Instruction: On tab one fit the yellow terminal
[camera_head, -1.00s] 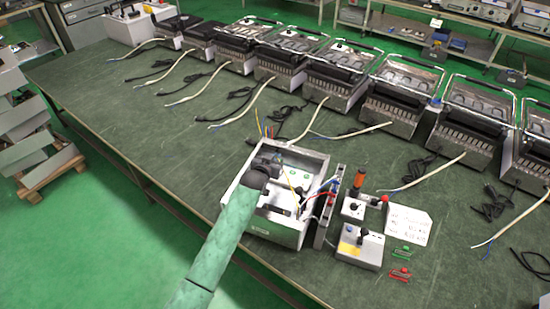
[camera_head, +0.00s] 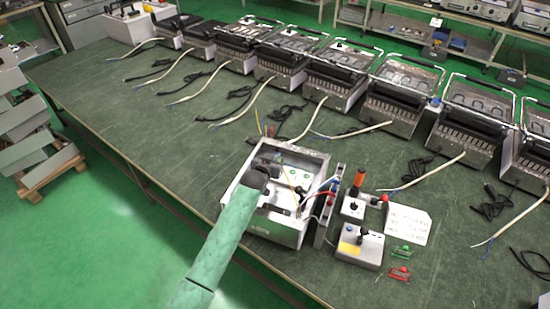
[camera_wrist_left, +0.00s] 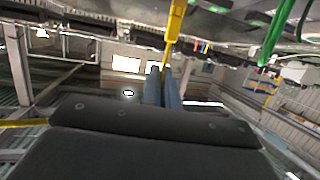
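The open metal housing (camera_head: 275,233) stands near the table's front edge. My left arm reaches into it from the front left, with the left gripper (camera_head: 277,166) low over its inside. In the left wrist view the two bluish fingers (camera_wrist_left: 165,84) are close together. The yellow terminal (camera_wrist_left: 175,28) and its thick sleeve run down to the fingertips and appear pinched between them. A thin yellow lead (camera_head: 288,179) shows inside the housing in the head view. I cannot make out tab one; the arm and small scale hide it. My right gripper is not in view.
A narrow upright panel with red and blue wires (camera_head: 329,205) stands against the housing's right side. Beyond it are a control box (camera_head: 360,250), an orange-handled tool (camera_head: 359,182) and a white card (camera_head: 408,222). Several grills (camera_head: 335,88) with loose cables line the back. The table's left is clear.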

